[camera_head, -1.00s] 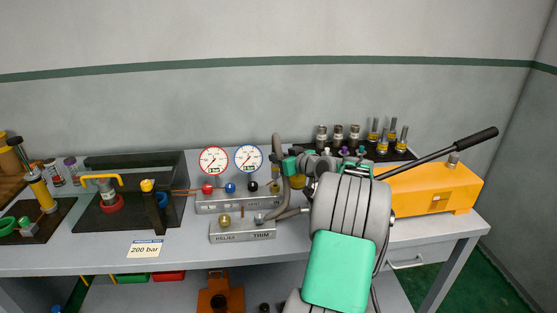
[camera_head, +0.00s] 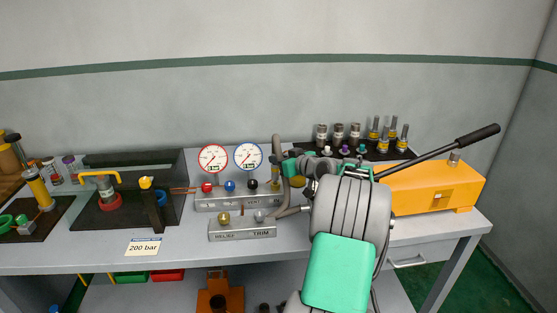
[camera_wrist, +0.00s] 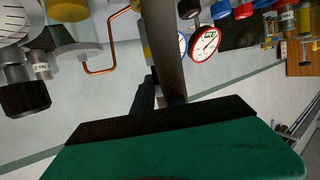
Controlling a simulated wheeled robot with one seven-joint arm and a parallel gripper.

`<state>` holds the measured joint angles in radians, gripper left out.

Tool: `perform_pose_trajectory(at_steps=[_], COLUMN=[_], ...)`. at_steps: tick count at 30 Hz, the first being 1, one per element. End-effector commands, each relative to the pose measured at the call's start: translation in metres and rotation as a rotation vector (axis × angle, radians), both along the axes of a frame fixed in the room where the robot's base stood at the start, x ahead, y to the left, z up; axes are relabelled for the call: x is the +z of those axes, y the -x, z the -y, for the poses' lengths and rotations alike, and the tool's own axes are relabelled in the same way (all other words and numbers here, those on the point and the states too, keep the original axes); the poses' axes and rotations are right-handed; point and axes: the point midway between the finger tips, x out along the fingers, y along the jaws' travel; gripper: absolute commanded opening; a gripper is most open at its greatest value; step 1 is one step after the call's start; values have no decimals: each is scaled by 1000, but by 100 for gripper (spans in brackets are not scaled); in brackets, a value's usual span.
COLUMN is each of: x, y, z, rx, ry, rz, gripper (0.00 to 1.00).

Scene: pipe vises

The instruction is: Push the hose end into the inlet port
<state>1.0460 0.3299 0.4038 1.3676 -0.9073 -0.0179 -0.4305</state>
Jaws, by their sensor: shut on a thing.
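A grey hose (camera_head: 276,148) stands upright beside the blue-rimmed gauge in the head view. My gripper (camera_head: 289,165), with green fingers, is shut on it near the right end of the gauge block. The hose also shows in the wrist view (camera_wrist: 166,45), rising from behind a black-edged green finger (camera_wrist: 180,145). A grey length (camera_head: 291,212) runs from my arm's side toward the right of the RELIEF/TRIM block (camera_head: 240,230). The silver gauge block (camera_head: 232,203) carries several coloured knobs. I cannot make out the inlet port or whether the hose end touches it; my arm hides much of this area.
An orange pump box (camera_head: 430,190) with a long black lever (camera_head: 477,136) stands right of my arm. A dark rack (camera_head: 385,153) of fittings is behind it. A black tray (camera_head: 120,215) and a 200 bar sign (camera_head: 143,247) are left. Bare bench lies before the blocks.

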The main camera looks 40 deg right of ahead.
Motion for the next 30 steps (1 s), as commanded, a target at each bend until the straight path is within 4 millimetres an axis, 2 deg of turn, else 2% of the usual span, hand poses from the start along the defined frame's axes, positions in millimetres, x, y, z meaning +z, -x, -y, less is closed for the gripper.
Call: perform_pose_trajectory(at_steps=[22,23,30], x=[-17,-16,-16], y=[0,0,0], z=[0,0,0], rx=[1,0,0], ry=[2,2,1], rz=[2,3,1], gripper=[0,18,37])
